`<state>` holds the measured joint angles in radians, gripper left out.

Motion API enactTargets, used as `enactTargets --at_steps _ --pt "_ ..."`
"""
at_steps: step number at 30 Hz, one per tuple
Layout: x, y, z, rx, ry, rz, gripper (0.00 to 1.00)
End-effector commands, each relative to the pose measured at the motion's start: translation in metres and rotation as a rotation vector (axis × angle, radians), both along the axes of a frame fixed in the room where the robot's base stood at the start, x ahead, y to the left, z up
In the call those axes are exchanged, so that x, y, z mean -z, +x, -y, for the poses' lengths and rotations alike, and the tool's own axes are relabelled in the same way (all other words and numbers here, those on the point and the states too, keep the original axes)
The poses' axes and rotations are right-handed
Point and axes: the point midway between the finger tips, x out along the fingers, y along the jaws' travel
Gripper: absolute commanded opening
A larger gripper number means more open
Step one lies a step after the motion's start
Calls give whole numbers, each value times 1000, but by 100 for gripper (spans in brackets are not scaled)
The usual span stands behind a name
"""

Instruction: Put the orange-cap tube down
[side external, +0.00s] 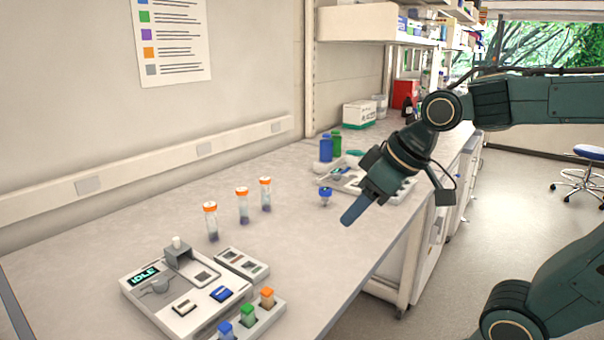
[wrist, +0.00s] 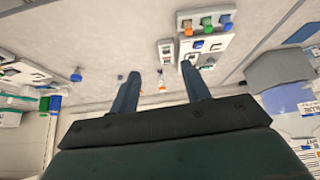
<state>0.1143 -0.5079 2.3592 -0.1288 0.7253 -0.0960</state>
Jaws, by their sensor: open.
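Three orange-cap tubes stand upright on the bench in the side view: a near one (side external: 211,222), a middle one (side external: 243,207) and a far one (side external: 265,195). I cannot tell which of them the task means. My gripper (side external: 350,214) is right of all three, above the bench's front edge, pointing down and left. It is open and apart from the tubes. In the wrist view its two fingers (wrist: 161,78) are spread, with a small orange-and-white tube-like shape (wrist: 162,87) visible between them, farther off. Nothing is held.
A grey instrument with an IDLE display (side external: 143,276) sits at the front left. A rack of blue, green and orange caps (side external: 257,318) is beside it. A small blue-topped item (side external: 325,194) stands near my gripper. Blue and green bottles (side external: 331,147) are behind.

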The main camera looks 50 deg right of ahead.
Motion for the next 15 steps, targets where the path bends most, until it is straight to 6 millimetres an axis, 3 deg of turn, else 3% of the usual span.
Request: enactTargets --at_steps 6,10,15 --pt "13 -56 -4 53 5 -47 47" --pt "19 -75 -4 78 10 -65 47" --pt "23 -84 -3 92 13 -77 47"
